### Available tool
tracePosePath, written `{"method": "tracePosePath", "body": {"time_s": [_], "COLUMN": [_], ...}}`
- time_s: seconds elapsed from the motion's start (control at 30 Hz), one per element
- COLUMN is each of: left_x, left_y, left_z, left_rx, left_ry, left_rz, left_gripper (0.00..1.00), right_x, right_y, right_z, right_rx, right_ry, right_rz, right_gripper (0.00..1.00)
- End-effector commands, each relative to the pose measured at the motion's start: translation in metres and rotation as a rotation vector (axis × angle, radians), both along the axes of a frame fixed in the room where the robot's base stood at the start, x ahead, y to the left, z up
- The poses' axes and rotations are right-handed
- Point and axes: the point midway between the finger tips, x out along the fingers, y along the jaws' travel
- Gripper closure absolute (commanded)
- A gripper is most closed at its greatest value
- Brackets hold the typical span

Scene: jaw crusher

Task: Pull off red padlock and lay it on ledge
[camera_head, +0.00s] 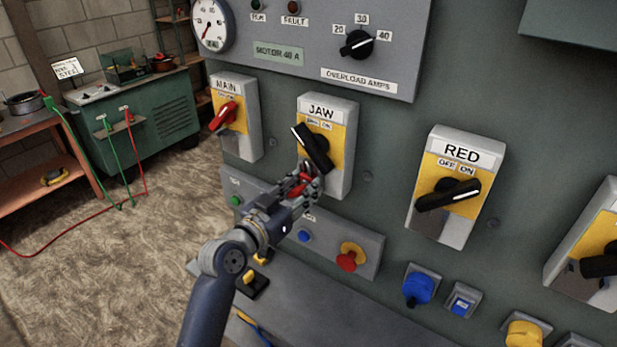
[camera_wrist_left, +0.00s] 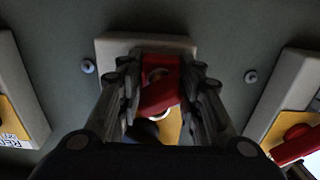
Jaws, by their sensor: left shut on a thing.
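The red padlock (camera_wrist_left: 160,95) is between the fingers of my left gripper (camera_wrist_left: 161,90) in the left wrist view. In the head view my left gripper (camera_head: 305,183) is at the lower part of the JAW switch box (camera_head: 340,178), just under its black handle (camera_head: 312,150). It is shut on the padlock, and only bits of red (camera_head: 297,187) show between the fingers. I cannot tell whether the shackle is still through the switch. The grey ledge (camera_head: 330,310) runs below the panel. My right gripper is not in view.
The MAIN switch box (camera_head: 243,140) with a red handle is to the left, and the RED switch box (camera_head: 450,225) to the right. A button strip with a red mushroom button (camera_head: 347,261) is just below my gripper. A black-and-yellow item (camera_head: 254,284) lies on the ledge.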

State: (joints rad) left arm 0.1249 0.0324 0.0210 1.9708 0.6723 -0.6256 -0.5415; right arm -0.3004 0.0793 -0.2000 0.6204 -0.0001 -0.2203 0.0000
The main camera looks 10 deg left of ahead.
Motion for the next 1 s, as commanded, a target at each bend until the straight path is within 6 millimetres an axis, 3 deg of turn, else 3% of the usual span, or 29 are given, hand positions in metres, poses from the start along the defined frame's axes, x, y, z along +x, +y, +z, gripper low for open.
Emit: {"method": "tracePosePath", "body": {"time_s": [0.37,1.0], "left_x": [-0.006,-0.036], "left_y": [0.003,0.014], "left_z": [0.001,0.000], "left_rx": [-0.001,0.001], "left_ry": [-0.002,0.000], "left_rz": [0.001,0.002], "left_gripper": [0.83,0.83], "right_x": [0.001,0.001], "right_y": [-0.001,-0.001], "right_z": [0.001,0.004], "right_rx": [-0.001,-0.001], "right_ry": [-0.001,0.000], "right_rz": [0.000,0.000], "right_gripper": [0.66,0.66]}}
